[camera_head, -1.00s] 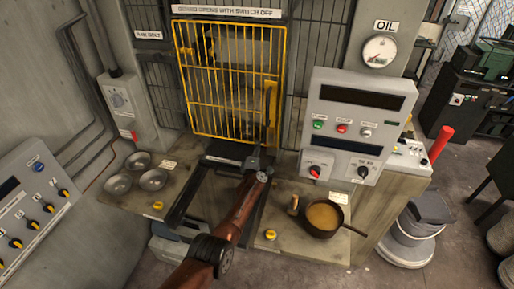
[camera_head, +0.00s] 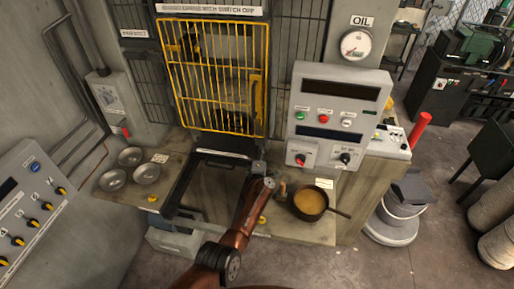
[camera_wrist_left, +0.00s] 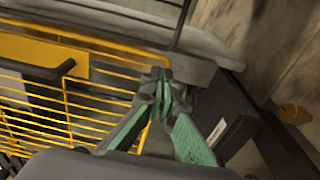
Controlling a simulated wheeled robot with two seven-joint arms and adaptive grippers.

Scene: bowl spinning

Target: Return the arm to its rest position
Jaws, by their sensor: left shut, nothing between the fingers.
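My left arm reaches up from the bottom of the head view. Its gripper (camera_head: 259,168) is near the bottom right of the yellow barred gate (camera_head: 212,75), left of the control panel; the arm partly hides the fingers. In the left wrist view the green-and-grey fingers (camera_wrist_left: 162,84) are shut together and empty. The yellow gate (camera_wrist_left: 60,122) lies behind them in that view and looks apart from them. The gate appears closed in the head view. My right gripper is in neither view.
A control panel (camera_head: 337,113) stands right of the gate. A pan (camera_head: 310,203) of yellowish contents sits on the right counter, close to my arm. Several metal bowls (camera_head: 147,173) sit on the left counter. A dark metal frame (camera_head: 183,190) stands out below the gate.

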